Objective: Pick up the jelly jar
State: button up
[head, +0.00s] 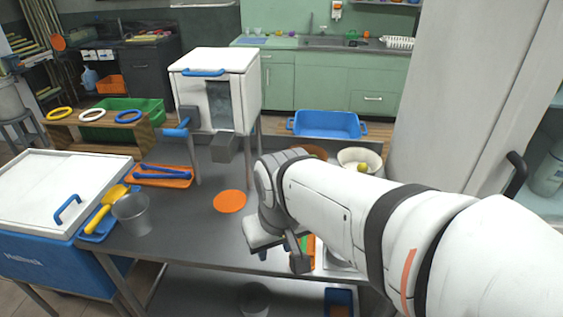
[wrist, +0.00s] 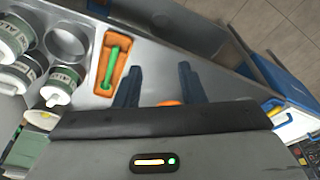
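I cannot pick out a jelly jar with certainty. In the wrist view, several white-lidded containers with green labels (wrist: 62,85) stand at the left, partly cut off by the frame edge; their labels are too small to read fully. My gripper (wrist: 160,82) has its two dark blue fingers apart, with no object held between them. Part of an orange disc (wrist: 169,102) shows low between the fingers, beyond the gripper body. In the head view, my gripper (head: 277,257) hangs over the right part of the metal table, and my arm hides much of that area.
An orange tray with a green-handled tool (wrist: 113,60) lies between the containers and the fingers. The metal table (head: 185,215) also carries a metal cup (head: 132,214), an orange tray (head: 160,176) and a white press box (head: 215,75). A blue cooler (head: 45,270) stands left.

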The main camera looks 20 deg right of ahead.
jog(key=shift+o, duration=0.4)
jog(key=shift+a, duration=0.2)
